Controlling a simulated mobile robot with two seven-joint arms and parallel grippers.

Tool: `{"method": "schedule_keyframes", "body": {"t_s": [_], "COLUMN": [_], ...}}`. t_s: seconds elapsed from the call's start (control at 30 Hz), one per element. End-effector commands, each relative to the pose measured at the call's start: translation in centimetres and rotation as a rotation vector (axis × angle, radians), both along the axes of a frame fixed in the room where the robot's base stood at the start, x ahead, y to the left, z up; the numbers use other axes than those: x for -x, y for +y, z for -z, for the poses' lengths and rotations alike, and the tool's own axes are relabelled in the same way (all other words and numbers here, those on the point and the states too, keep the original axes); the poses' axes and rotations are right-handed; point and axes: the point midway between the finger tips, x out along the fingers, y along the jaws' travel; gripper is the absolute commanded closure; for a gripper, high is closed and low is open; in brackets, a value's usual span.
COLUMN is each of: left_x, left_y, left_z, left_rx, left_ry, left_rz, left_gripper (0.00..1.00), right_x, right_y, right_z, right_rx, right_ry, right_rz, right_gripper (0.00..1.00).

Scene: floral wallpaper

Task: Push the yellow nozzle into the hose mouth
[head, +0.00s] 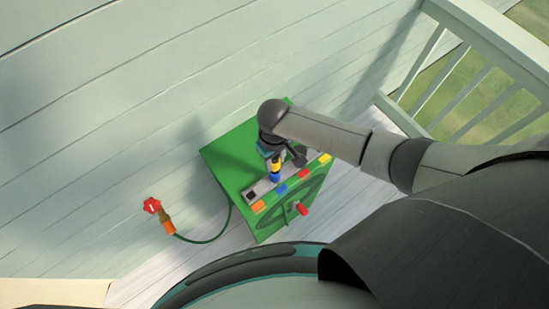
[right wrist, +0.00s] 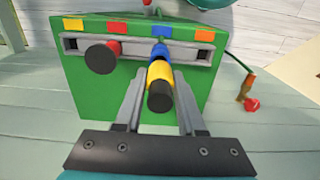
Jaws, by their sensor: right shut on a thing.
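The yellow nozzle (right wrist: 160,72) has a black end towards the camera in the right wrist view. My right gripper (right wrist: 159,104) is shut on it, with a grey finger on each side. A blue piece (right wrist: 160,52) lies straight beyond the yellow band; I cannot tell whether it is part of the nozzle or what it fits into. In the head view the yellow nozzle (head: 276,165) is above the slotted strip of the green box, and my right gripper (head: 275,152) is partly hidden by its wrist. I cannot make out the hose mouth. My left gripper is out of view.
The green box (head: 228,160) has a grey slotted strip (right wrist: 138,51) with coloured tabs. A green hose (head: 205,241) runs to a red-handled tap (head: 152,205) by the wall. A white railing (head: 470,60) stands at right.

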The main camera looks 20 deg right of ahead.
Motion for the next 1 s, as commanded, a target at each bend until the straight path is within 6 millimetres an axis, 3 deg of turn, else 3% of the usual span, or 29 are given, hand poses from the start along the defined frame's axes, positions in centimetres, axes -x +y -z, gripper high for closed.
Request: {"method": "schedule_keyframes", "body": {"t_s": [1.0], "left_x": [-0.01], "left_y": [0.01], "left_z": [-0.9], "left_rx": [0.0], "left_ry": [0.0], "left_rz": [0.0], "left_gripper": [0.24], "right_x": [0.0], "right_y": [-0.02], "right_z": [-0.07], "right_rx": [0.0], "right_ry": [0.001], "right_rz": [0.001], "right_gripper": [1.0]}}
